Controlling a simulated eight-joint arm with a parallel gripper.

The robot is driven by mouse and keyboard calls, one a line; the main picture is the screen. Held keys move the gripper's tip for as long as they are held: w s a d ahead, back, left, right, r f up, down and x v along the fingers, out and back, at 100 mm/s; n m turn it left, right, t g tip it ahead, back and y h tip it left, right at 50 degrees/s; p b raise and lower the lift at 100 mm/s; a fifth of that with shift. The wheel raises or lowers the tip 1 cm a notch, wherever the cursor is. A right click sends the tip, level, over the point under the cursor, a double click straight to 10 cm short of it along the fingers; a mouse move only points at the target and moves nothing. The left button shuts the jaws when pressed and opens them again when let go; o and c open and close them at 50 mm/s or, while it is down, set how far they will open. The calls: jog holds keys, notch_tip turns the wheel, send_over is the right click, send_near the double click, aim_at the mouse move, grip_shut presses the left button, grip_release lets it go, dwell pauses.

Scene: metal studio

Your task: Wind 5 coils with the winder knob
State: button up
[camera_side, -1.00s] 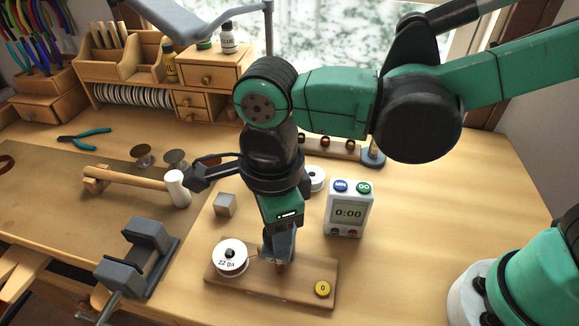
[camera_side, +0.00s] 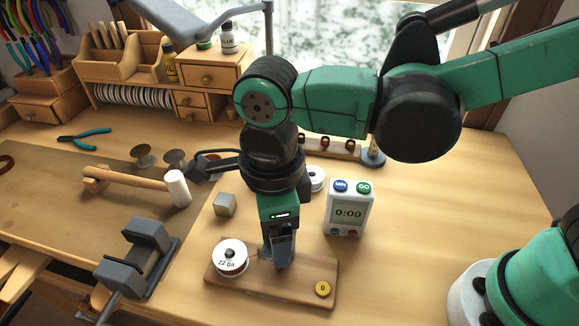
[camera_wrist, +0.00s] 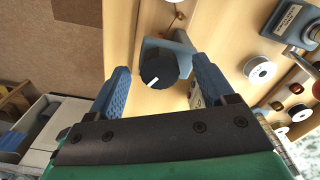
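The black winder knob (camera_wrist: 157,72) with a white mark shows in the wrist view on top of its grey-blue post (camera_wrist: 153,50). My gripper (camera_wrist: 161,78) is open, with one blue finger on each side of the knob and a visible gap on both sides. In the side view my gripper (camera_side: 279,262) points down over the middle of the wooden winder board (camera_side: 303,285) and hides the knob. The white wire spool (camera_side: 230,258) marked "22 ga" sits at the board's left.
A white timer (camera_side: 348,211) reading 0:00 stands right behind the board. A metal cube (camera_side: 225,204), a dark vise (camera_side: 140,258) and a mallet (camera_side: 140,185) lie to the left. Bare tabletop (camera_side: 430,220) lies to the right.

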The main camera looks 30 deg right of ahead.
jog(key=shift+r, duration=2.8)
